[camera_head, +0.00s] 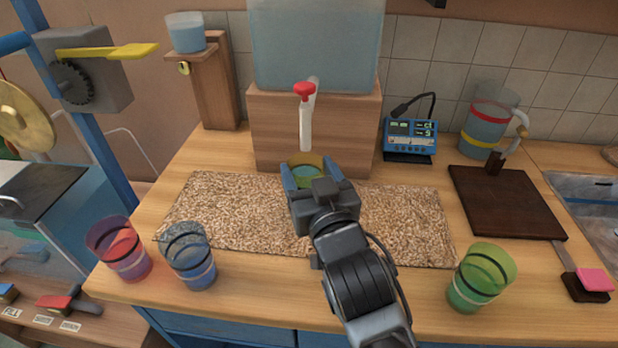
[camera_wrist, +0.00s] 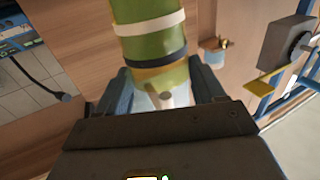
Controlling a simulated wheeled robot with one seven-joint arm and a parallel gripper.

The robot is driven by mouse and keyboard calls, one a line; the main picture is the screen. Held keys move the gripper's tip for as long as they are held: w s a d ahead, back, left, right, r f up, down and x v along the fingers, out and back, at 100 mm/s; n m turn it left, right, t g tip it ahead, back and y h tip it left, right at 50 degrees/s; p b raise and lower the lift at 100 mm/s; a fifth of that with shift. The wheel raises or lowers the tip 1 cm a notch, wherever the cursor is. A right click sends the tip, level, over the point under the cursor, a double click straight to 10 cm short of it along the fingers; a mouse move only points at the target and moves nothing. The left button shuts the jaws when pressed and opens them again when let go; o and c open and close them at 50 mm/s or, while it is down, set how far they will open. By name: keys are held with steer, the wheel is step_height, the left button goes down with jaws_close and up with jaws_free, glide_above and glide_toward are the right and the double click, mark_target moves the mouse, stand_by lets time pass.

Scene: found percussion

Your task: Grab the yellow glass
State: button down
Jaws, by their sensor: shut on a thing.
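The yellow glass (camera_head: 316,160) is between the blue fingers of my gripper (camera_head: 310,173), in front of the wooden block below the red-topped tap (camera_head: 305,110). My gripper is shut on it. In the head view only its upper part shows, the rest hidden by my gripper. In the wrist view the glass (camera_wrist: 150,38) looks yellow-green, with a white band and a dark band, and stands between the fingers (camera_wrist: 160,80). I cannot tell whether its base touches the mat.
A speckled mat (camera_head: 225,215) lies under my gripper. A red glass (camera_head: 119,248) and a blue glass (camera_head: 188,256) stand at front left, a green glass (camera_head: 481,277) at front right. A dark board (camera_head: 507,203) and a jug (camera_head: 487,120) are on the right.

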steer(key=r+b+v, duration=0.2)
steer(key=v, duration=1.5)
stand_by(0.5)
